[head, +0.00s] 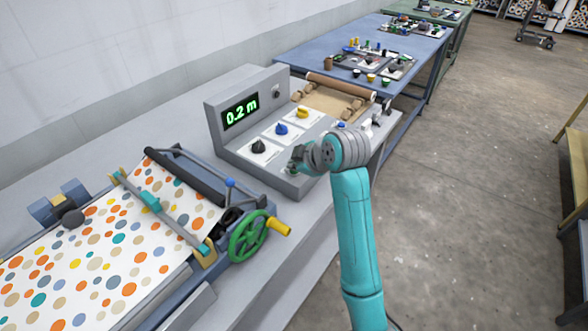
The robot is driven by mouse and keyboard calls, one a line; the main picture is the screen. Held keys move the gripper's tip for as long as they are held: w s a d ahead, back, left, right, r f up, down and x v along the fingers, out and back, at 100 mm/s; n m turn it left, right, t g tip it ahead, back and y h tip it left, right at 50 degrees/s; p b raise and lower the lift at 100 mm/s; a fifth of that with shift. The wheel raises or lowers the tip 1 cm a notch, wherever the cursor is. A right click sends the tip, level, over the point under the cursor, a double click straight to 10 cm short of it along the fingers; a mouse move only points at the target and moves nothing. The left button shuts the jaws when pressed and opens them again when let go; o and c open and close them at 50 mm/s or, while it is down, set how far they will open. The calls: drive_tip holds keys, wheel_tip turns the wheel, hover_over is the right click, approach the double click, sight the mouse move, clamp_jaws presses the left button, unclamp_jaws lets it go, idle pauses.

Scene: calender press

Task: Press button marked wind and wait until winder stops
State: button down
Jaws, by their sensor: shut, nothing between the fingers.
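My gripper (294,162) is shut and empty, at the front right edge of the grey control console (226,148). I cannot tell if it touches the console. The console's upright face has a display (240,111) reading "0.2 m" in green and a small round dark control (276,92). Its sloped top has a black knob (258,146), a blue knob (282,129) and a yellow knob (302,112) on white plates. No "wind" label is legible; my gripper and wrist hide part of the console front. Behind it is a winder with a brown roll (340,86).
A press with dotted sheet (110,245), green handwheel (248,236) with yellow handle, and blue-knobbed lever stands at the left. A blue table (310,52) with small parts is behind. Open floor (480,160) lies to the right, with yellow-framed shelving at the edge.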

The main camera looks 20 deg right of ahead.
sight(295, 172)
drive_tip(key=shift+r, duration=0.8)
drive_tip(key=shift+r, duration=0.1)
drive_tip(key=shift+r, duration=2.4)
